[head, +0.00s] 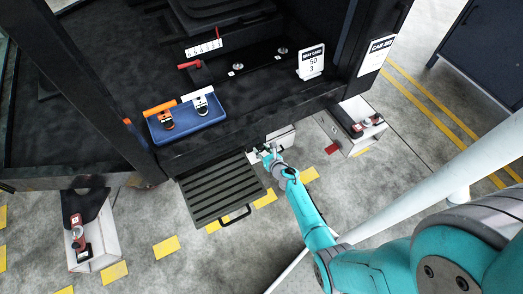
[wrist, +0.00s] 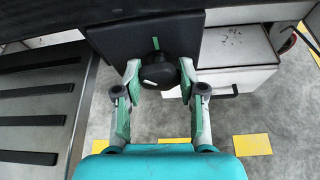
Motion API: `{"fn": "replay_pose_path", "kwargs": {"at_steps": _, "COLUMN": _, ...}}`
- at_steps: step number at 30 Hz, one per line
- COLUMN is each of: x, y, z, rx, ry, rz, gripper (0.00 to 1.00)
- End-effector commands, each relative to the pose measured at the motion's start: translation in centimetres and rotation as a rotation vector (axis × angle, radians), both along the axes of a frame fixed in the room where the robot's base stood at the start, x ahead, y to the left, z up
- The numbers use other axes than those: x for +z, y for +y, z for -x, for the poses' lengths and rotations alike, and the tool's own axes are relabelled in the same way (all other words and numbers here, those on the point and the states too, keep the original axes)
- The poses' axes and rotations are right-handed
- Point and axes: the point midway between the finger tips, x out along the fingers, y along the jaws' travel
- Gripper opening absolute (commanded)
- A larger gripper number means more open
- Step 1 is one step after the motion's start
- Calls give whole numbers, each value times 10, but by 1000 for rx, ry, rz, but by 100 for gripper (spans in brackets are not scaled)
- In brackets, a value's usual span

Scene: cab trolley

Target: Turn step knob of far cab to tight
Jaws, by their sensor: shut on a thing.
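The step knob (wrist: 158,70) is round and black, on a dark plate (wrist: 130,42) in the wrist view. A green mark (wrist: 155,43) stands upright on the plate just above it. In the head view my gripper (head: 262,153) is at the cab's lower edge, right beside the ridged step (head: 215,192); the knob is hidden there. The cab (head: 240,128) is dark, with a "CAB 302" sign (head: 377,52).
The step's handle (head: 236,216) sticks out to the left of my arm. A white box (head: 352,130) stands on the right, and another (head: 92,245) at lower left. A blue tray (head: 187,122) with tagged items sits on the cab floor. Grey floor with yellow marks lies below.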

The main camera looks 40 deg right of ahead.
Motion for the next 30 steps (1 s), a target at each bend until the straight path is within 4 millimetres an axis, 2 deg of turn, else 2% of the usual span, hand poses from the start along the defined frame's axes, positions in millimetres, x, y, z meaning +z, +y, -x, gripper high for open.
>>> {"fn": "replay_pose_path", "kwargs": {"at_steps": 18, "x": -1, "y": -4, "z": 0, "rx": -1, "ry": -152, "rz": -524, "gripper": 5}}
{"fn": "replay_pose_path", "kwargs": {"at_steps": 30, "x": -1, "y": -4, "z": 0, "rx": -2, "ry": -218, "rz": -756, "gripper": 5}}
